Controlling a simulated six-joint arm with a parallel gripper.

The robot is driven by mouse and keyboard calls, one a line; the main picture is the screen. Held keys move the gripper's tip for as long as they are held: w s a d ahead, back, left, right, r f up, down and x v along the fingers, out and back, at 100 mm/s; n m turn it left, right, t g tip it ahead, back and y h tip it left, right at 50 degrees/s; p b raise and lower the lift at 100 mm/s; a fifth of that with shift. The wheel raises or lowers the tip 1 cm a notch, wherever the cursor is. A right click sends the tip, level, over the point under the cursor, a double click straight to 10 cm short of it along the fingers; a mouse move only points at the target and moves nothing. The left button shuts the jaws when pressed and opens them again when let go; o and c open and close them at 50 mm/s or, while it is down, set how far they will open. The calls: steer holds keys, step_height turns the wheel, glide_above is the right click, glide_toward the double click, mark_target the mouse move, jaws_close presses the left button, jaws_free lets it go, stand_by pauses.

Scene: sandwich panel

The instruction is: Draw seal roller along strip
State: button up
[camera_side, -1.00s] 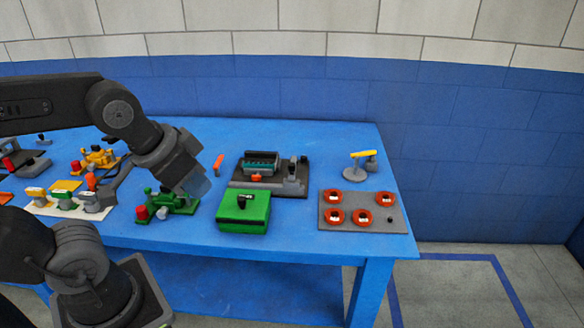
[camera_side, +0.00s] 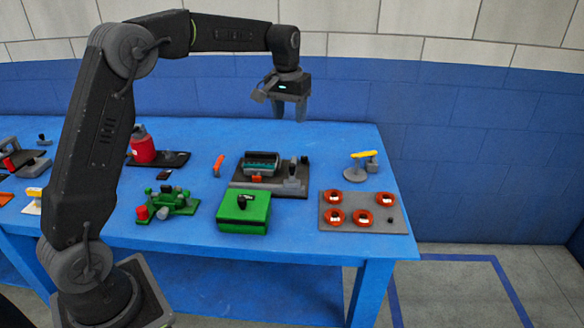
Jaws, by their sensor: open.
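My gripper (camera_side: 290,112) points down, open and empty, high above the back of the blue table; nothing touches its fingers. A yellow-handled tool (camera_side: 363,154) rests on a round grey stand at the right of the table; it may be the seal roller, but it is too small to tell. A dark fixture (camera_side: 270,191) with a grey tray, a teal insert and an orange block sits mid-table, below my gripper. No strip can be told apart for certain.
A green box (camera_side: 243,212) with a black knob stands in front of the fixture. A grey plate (camera_side: 340,222) with several orange rings lies at right. A green device (camera_side: 168,203), a red canister (camera_side: 142,147) and a small orange piece (camera_side: 218,165) are further left.

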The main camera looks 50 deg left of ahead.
steer(key=n+g, duration=0.1)
glide_toward(292, 165)
step_height(292, 165, down, 11)
steer(key=shift+w+a+r, duration=0.1)
steer(key=shift+c, duration=0.3)
jaws_close()
stand_by(0.4)
